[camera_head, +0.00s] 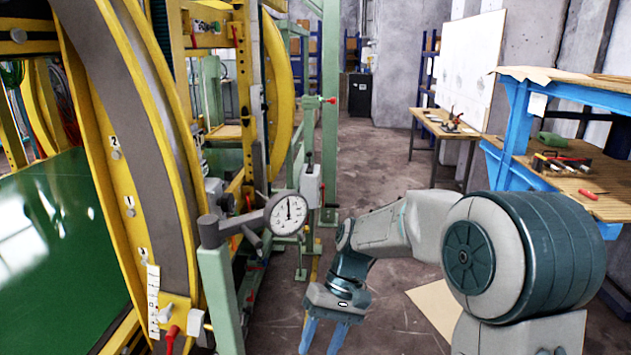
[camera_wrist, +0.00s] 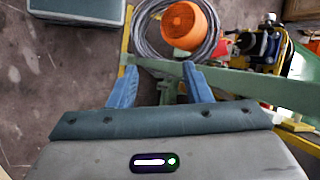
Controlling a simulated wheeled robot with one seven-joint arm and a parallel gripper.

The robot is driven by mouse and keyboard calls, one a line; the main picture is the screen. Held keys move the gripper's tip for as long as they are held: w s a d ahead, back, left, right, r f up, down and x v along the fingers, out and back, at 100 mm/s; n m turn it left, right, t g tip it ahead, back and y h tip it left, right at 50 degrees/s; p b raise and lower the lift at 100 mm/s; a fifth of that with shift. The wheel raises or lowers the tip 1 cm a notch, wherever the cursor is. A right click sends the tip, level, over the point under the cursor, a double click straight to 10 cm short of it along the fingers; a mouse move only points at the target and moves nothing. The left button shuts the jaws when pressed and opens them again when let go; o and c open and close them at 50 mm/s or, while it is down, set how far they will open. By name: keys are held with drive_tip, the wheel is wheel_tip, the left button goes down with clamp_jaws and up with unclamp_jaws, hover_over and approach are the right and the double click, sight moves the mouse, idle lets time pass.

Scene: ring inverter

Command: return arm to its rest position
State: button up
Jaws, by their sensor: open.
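My gripper (camera_head: 325,335) hangs at the end of my bent arm, in the lower middle of the head view, right of the yellow ring machine and its gauge. Its two blue fingers point down and are spread, with nothing between them. In the wrist view my gripper (camera_wrist: 160,88) also shows the fingers apart and empty, above the concrete floor, with a green beam close to the right finger. Whether the beam touches the finger cannot be told.
The yellow ring machine (camera_head: 165,130) fills the left. A dial gauge (camera_head: 287,213) stands on a green post (camera_head: 220,290). A blue workbench (camera_head: 560,185) is at right. In the wrist view an orange spool (camera_wrist: 184,26) and grey cable coil (camera_wrist: 147,40) lie ahead. Floor in the middle is clear.

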drive_tip(key=s+d+r+m+t+h+p, duration=0.3)
drive_tip(key=s+d+r+t, duration=0.4)
drive_tip(key=s+d+r, duration=0.3)
drive_tip(key=s+d+h+p, duration=0.1)
drive_tip(key=s+d+p, duration=0.1)
drive_tip(key=d, duration=0.2)
drive_tip(key=shift+t, duration=0.4)
drive_tip(key=shift+c, duration=1)
drive_tip(key=shift+a, duration=0.2)
